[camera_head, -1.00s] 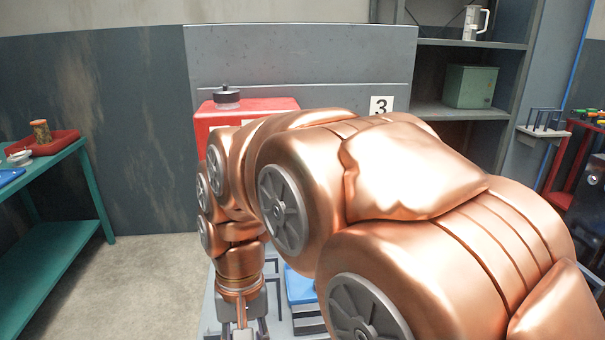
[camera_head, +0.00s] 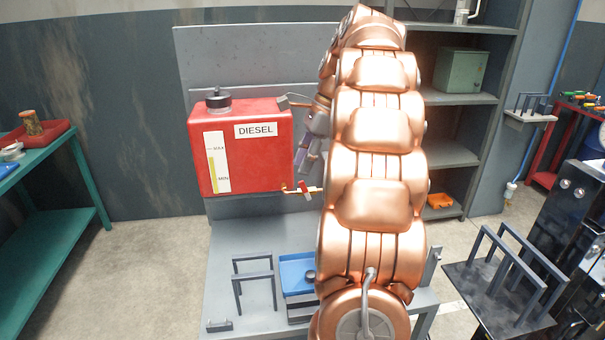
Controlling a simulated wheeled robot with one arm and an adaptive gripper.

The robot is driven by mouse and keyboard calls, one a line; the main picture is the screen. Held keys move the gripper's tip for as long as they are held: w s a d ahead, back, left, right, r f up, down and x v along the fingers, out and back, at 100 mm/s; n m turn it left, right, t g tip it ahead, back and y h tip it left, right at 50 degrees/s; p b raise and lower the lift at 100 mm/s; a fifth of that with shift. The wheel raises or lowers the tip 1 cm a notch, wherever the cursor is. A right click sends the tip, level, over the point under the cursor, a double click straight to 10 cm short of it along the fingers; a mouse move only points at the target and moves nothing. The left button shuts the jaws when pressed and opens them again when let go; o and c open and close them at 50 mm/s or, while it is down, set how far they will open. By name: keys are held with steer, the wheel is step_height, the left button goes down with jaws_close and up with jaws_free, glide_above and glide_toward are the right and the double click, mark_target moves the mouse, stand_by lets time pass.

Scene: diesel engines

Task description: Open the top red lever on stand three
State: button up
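A small red lever (camera_head: 304,187) sits on a brass pipe at the lower right corner of the red diesel tank (camera_head: 265,160). Its pipe runs right and goes behind my arm. My gripper (camera_head: 291,130) is at the tank's right side, above the lever and apart from it. One grey finger points left near the tank's top corner and another hangs lower, with a wide gap between them. It looks open and empty. My copper arm hides part of the gripper, the stand's number plate and anything right of the lever.
The grey stand (camera_head: 235,310) holds a blue tray (camera_head: 297,270) and dark frames low in front. A green table (camera_head: 40,160) stands left. Shelves with a green box (camera_head: 462,75) are behind right. A black rack (camera_head: 500,300) is at the lower right.

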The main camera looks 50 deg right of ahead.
mark_target(302, 181)
steer(key=shift+d+f+m+b, duration=0.6)
steer(key=shift+d+f+b, duration=0.1)
steer(key=shift+d+f, duration=0.35)
steer(key=shift+w+a+p, duration=0.1)
steer(key=shift+p, duration=0.2)
steer(key=shift+p+x, duration=0.35)
steer(key=shift+x, duration=1.9)
steer(key=shift+c, duration=0.2)
jaws_close()
